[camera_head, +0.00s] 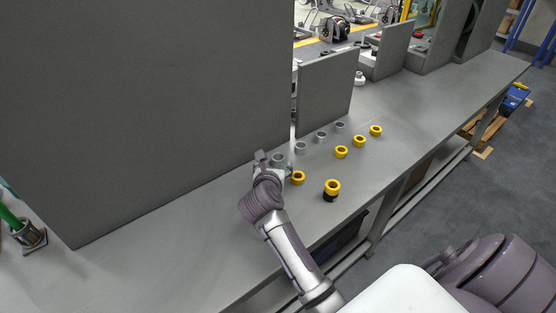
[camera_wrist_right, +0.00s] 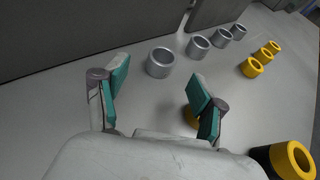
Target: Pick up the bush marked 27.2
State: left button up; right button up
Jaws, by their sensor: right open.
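Several grey ring-shaped bushes stand in a row on the grey bench; the nearest grey bush (camera_head: 278,160) is right by my right gripper (camera_head: 270,163). In the right wrist view this grey bush (camera_wrist_right: 161,64) stands upright just beyond and between the open fingertips (camera_wrist_right: 159,77), with nothing held. Several yellow bushes form a second row; the nearest yellow bush (camera_head: 298,178) is partly hidden behind a finger in the wrist view (camera_wrist_right: 190,118). No marking 27.2 is readable on any bush. My left gripper is out of view.
A yellow ring on a black base (camera_head: 332,190) stands near the bench's front edge. Other grey bushes (camera_head: 301,147) and yellow bushes (camera_head: 341,152) run toward the back right. A tall grey panel (camera_head: 150,100) rises close behind my gripper. The bench (camera_head: 430,90) is clear farther right.

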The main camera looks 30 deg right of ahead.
aim_at(277, 162)
jog(key=x, duration=0.5)
jog(key=shift+d+f, duration=0.15)
jog(key=shift+s, duration=0.1)
jog(key=c, duration=1.3)
